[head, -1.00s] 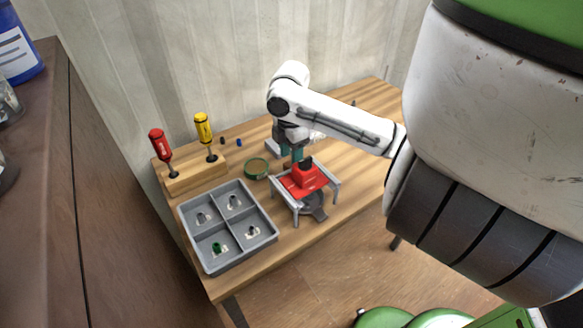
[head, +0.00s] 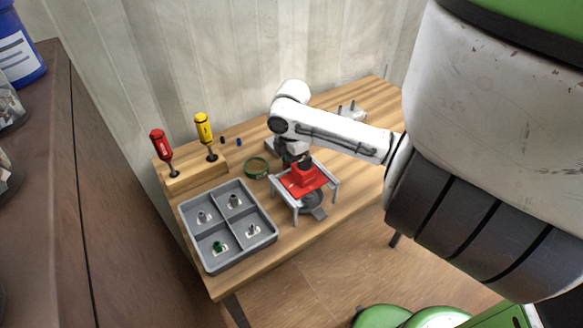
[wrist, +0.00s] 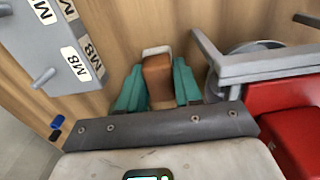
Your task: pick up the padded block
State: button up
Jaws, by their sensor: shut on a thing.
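The padded block (wrist: 158,80) is brown with a pale far end. In the wrist view it sits between the teal fingers of my gripper (wrist: 158,92), which are shut on it from both sides. The wooden tabletop shows close around it, and I cannot tell whether the block touches it. In the head view my arm reaches down to the table behind the red-topped stand. The fingers and the block are hidden there.
The grey stand with a red piece (head: 306,178) is close to my gripper. A grey peg rack (wrist: 50,40) is on its other side. A divided tray (head: 187,222), green round dish (head: 257,167) and screwdriver holder (head: 190,178) stand left.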

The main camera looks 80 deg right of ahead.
jog(key=shift+c, duration=0.3)
notch_tip(320, 180, up, 10)
jog(key=shift+r+b, duration=0.1)
jog(key=shift+b, duration=0.35)
jog(key=o, duration=0.4)
jog(key=c, duration=0.3)
